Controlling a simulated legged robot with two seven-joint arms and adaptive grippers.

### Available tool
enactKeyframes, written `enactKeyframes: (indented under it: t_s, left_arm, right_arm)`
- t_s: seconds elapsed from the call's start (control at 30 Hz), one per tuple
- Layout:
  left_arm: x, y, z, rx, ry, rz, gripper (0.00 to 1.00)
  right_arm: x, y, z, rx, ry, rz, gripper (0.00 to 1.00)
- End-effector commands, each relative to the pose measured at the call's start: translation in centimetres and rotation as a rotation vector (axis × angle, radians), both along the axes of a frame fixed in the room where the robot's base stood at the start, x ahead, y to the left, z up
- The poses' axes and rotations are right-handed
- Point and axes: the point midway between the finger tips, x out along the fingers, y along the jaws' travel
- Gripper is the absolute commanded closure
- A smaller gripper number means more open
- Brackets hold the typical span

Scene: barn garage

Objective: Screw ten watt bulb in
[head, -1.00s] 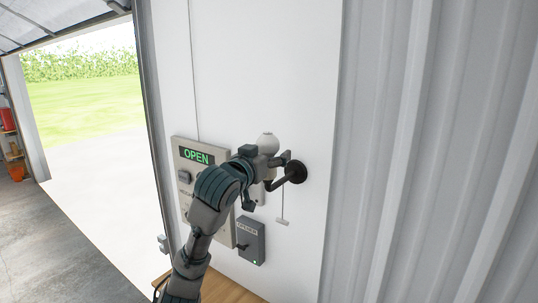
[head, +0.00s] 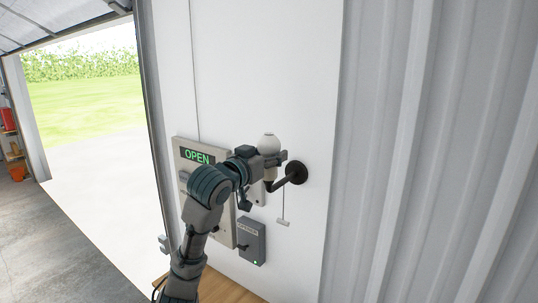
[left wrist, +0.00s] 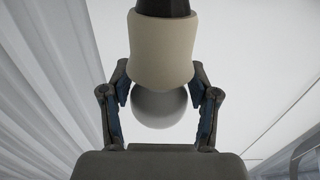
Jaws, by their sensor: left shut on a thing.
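The lamp is a dark bracket (head: 290,178) with a round wall mount. I cannot tell how deep the bulb sits. My right gripper is not in view.
A panel with a green OPEN sign (head: 197,156) is on the white wall behind my left arm. A grey opener box (head: 251,241) is below. A pull cord with a handle (head: 283,222) hangs under the lamp. A wooden surface (head: 225,288) lies at the bottom.

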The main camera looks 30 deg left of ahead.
Motion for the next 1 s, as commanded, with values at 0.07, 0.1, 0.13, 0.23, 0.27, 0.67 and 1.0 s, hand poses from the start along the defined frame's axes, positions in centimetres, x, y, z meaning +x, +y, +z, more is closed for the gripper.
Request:
enactKeyframes:
  t_s: [0.07, 0.1, 0.13, 0.23, 0.27, 0.67, 1.0]
  left_arm:
    - [0.2, 0.2, -0.1, -0.004, 0.009, -0.084, 0.59]
    - [0.1, 0.2, 0.0, -0.005, 0.006, -0.129, 0.59]
    - [0.2, 0.2, -0.1, -0.004, 0.008, -0.153, 0.59]
    - [0.1, 0.2, -0.1, -0.004, 0.007, -0.234, 0.59]
    - [0.2, 0.1, -0.1, -0.004, 0.009, -0.254, 0.59]
    - [0.3, 0.0, -0.5, -0.001, 0.009, -0.431, 0.59]
    - [0.3, 0.0, -0.5, -0.001, 0.014, -0.451, 0.59]
  right_arm:
    - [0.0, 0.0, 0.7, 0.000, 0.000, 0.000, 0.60]
    - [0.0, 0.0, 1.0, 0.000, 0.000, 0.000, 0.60]
    - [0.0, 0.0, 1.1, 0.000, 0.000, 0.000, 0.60]
    - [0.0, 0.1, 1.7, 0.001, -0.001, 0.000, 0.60]
    - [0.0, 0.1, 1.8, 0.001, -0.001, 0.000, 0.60]
    - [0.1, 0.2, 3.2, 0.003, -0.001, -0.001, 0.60]
    - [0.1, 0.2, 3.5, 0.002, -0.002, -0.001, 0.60]
